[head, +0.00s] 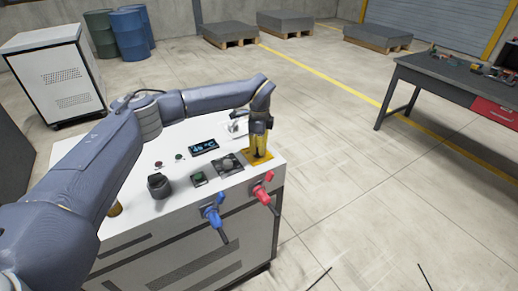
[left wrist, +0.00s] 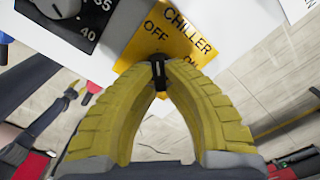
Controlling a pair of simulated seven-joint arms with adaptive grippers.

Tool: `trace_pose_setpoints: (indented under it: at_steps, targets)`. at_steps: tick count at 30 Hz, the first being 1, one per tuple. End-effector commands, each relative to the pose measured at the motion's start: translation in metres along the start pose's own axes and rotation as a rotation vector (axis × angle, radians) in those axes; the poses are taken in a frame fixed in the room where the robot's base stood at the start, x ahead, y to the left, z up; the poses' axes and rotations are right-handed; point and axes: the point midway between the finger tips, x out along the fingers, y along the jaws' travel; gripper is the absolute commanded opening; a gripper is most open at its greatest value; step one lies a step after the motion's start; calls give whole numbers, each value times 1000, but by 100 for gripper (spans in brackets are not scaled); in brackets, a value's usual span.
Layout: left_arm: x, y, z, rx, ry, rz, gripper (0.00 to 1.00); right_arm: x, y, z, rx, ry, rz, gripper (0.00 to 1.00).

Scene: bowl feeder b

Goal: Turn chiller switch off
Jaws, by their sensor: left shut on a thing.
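The chiller switch (left wrist: 158,75) is a small black knob on a yellow plate (left wrist: 150,50) marked CHILLER, OFF and ON. In the head view the plate (head: 262,160) is at the right end of the white machine's top. My left gripper (left wrist: 160,72) points down onto the switch, its two yellow fingers closed with the knob between their tips. In the head view the left gripper (head: 259,150) hides the switch. The knob's exact angle is hard to tell. My right gripper is in neither view.
A dial plate (head: 228,163), a blue display (head: 204,147) and a black knob (head: 159,185) are on the white machine (head: 140,225). Blue (head: 213,215) and red (head: 264,189) valve handles stick out at its front. A workbench (head: 450,78) stands apart at right.

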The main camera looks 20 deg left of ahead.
Motion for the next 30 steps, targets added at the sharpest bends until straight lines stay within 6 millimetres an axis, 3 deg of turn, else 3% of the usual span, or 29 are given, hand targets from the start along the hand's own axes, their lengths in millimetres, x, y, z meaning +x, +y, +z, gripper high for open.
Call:
trace_pose_setpoints:
  at_steps: [13, 14, 19, 30]
  targets:
    - [1, 0, 0, -9, 0, 1, 0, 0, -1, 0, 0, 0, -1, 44]
    - [1, 0, 0, -9, 0, 1, 14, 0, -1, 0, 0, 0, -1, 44]
    - [0, 0, 0, -8, 0, 1, 33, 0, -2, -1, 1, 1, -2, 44]
    - [-6, 0, 0, -7, 0, -1, 34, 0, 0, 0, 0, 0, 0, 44]
